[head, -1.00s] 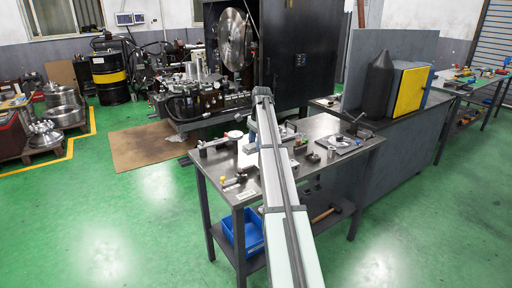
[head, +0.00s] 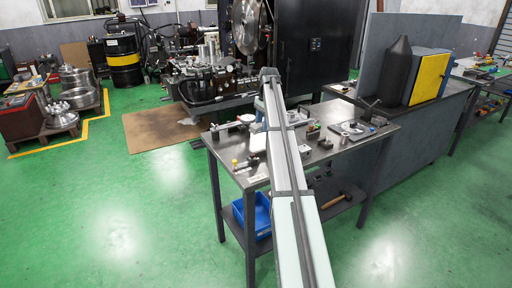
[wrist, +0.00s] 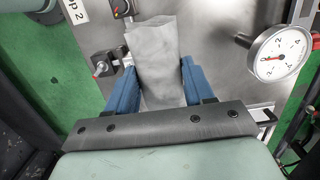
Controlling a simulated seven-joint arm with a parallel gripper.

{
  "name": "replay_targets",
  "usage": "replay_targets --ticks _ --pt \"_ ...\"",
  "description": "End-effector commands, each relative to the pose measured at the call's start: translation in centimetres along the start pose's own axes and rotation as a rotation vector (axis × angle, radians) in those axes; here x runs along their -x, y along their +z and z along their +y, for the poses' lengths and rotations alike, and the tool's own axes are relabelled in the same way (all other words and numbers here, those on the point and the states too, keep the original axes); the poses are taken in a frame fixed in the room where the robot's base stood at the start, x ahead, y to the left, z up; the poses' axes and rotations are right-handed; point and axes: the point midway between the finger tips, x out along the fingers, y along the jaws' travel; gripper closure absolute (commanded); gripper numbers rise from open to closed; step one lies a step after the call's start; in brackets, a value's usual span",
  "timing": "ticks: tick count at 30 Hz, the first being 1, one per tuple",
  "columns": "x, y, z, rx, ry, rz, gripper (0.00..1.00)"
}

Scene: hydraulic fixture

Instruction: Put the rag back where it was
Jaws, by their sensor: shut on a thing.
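The rag (wrist: 157,45) is a light grey, folded cloth in the wrist view. My gripper (wrist: 158,68) has two blue fingers, one on each side of the rag, and is shut on it. The rag sticks out past the fingertips over a bare metal surface (wrist: 215,60). I cannot tell whether it touches that surface. In the head view my arm reaches over the workbench (head: 232,172) and hides the rag and most of the gripper.
A round white dial gauge (wrist: 280,52) lies right of the gripper. Small red-tipped clamps (wrist: 103,66) and a label (wrist: 73,10) are to its left. In the head view, a flat plate with parts (head: 352,130) lies on the bench's right, and a blue bin (head: 250,215) below.

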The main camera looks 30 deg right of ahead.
Motion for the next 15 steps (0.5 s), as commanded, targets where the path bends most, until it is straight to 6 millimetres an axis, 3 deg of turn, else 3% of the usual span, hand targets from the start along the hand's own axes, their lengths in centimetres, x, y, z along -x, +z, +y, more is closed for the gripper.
replay_targets --ticks 1,3,7,15 --pt "-0.3 0.0 -1.9 0.001 0.0 -0.001 0.82" --pt "-0.8 0.3 -3.8 0.002 0.0 -0.001 0.82" --pt "-1.8 0.8 -6.5 -0.001 0.0 -0.002 0.82" --pt "-5.3 0.7 -7.0 -0.003 0.0 -0.002 0.82"
